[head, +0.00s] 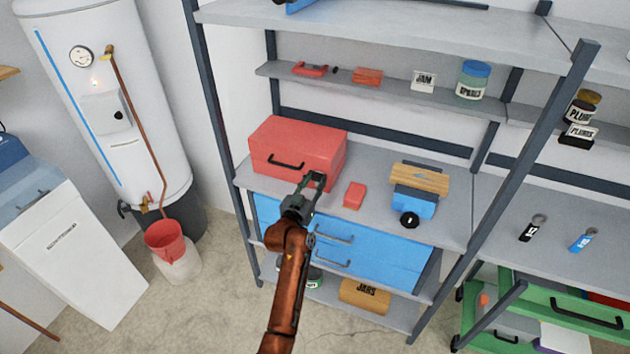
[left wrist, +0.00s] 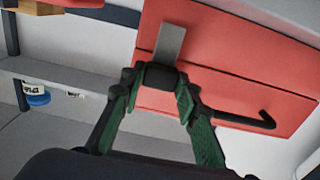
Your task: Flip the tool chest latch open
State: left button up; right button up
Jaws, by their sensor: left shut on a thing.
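The red tool chest (head: 297,146) sits on the grey middle shelf with its lid down and a black handle (head: 286,163) on its front. My left gripper (head: 316,180) is at the right part of the chest's front. In the left wrist view the chest (left wrist: 225,60) fills the upper right. A grey metal latch (left wrist: 171,44) shows against its red face. My left fingertips (left wrist: 161,78) are shut on the latch at its near end. The fingers hide that end. My right gripper is not in view.
A small red box (head: 354,195) lies on the shelf right of my gripper. Beyond it are a wooden-topped blue item (head: 414,201) and a black round object (head: 409,220). Blue drawers (head: 365,262) lie under the shelf. A dark upright (head: 222,100) stands left of the chest.

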aim_at(316, 180)
pick_arm(q)
grip_shut()
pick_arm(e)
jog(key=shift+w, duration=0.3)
pick_arm(q)
jog(key=shift+f, duration=0.1)
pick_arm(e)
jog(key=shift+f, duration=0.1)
